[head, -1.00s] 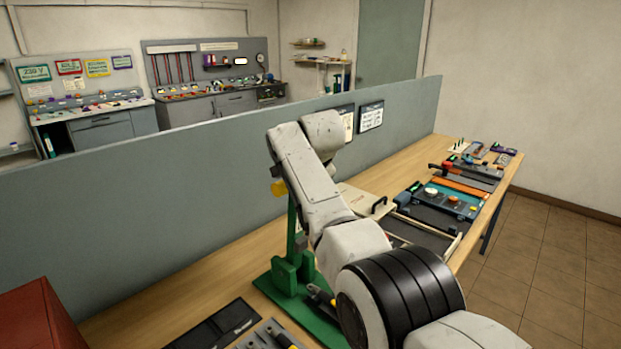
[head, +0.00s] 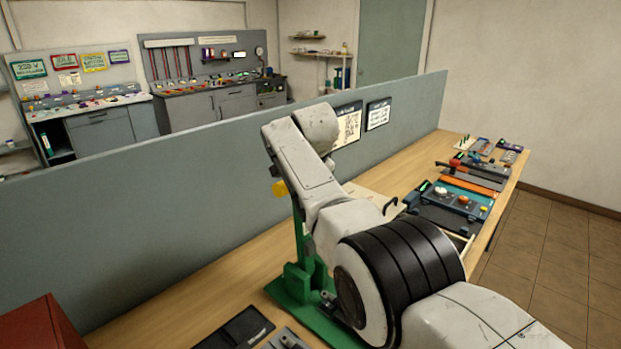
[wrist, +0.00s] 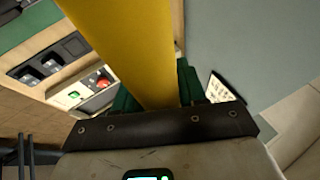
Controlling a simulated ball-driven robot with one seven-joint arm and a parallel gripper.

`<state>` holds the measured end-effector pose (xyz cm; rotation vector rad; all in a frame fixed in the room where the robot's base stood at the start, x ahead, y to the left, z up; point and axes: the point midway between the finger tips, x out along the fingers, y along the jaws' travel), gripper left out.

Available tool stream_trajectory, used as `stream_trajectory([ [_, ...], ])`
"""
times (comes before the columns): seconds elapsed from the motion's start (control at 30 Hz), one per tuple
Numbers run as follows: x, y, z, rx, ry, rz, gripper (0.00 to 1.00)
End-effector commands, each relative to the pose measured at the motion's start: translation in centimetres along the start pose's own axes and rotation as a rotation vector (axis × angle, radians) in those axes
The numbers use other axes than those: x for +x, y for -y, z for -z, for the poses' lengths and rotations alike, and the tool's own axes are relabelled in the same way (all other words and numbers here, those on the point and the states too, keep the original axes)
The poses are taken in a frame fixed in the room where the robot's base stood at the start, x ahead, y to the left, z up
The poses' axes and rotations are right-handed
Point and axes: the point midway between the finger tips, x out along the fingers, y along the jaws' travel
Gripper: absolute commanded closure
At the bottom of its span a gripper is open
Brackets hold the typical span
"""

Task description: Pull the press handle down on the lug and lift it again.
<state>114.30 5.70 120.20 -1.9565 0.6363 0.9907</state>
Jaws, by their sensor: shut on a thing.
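The press (head: 298,275) is green, with an upright column and a base on the wooden bench, partly behind my arm in the head view. The yellow end of its handle (head: 279,188) shows just left of my forearm, high on the column. In the wrist view the yellow handle (wrist: 125,45) is large and runs down between the dark green fingers of my gripper (wrist: 158,90). My gripper is shut on it. In the head view my arm hides the gripper. I cannot make out the lug; the press foot is mostly hidden.
A grey partition (head: 170,205) runs along the back of the bench (head: 205,285). To the right lie a device with knobs (head: 455,200) and several other tools. A dark tray (head: 232,330) lies in front, and a red box (head: 40,328) stands at the lower left.

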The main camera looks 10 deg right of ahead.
Motion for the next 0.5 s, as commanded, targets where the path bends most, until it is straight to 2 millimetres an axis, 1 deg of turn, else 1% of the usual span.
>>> stream_trajectory([
  [0.03, 0.17, -0.18, -0.17, 0.0, 0.004, -0.005, 1.0],
  [0.07, 0.18, -0.18, -0.17, -0.001, 0.004, -0.005, 0.58],
  [0.27, 0.12, -0.14, -0.13, -0.001, 0.002, -0.004, 0.39],
  [0.5, 0.06, -0.08, -0.06, -0.001, 0.001, -0.003, 0.39],
])
